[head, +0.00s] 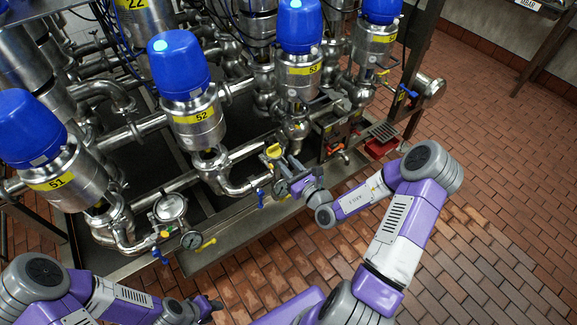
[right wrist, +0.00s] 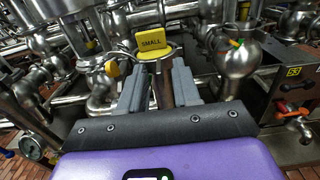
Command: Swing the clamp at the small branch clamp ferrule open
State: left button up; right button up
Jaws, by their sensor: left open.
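A yellow tag reading SMALL (right wrist: 151,42) stands on the small branch in the right wrist view. A metal clamp ring (right wrist: 178,52) curves around behind the tag, and a small yellow piece (right wrist: 112,68) sits at its left. In the head view the yellow tag (head: 273,151) is just beyond my right gripper (head: 288,170). In the right wrist view my right gripper (right wrist: 160,78) has its grey fingers apart, just short of the tag and clamp. A brownish strip shows between them; I cannot tell whether it is touched. My left gripper (head: 214,304) is open, low in the head view, away from the pipes.
Blue-capped valves marked 51 (head: 52,178), 52 (head: 196,117) and 53 (head: 303,70) rise around the pipework. A gauge (head: 191,240) is at the front left. Another gauge (right wrist: 29,147) is left of my right gripper. The brick floor (head: 480,190) at right is clear.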

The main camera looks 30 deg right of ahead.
jog(key=shift+c, duration=0.3)
grip_shut()
dwell(1.2)
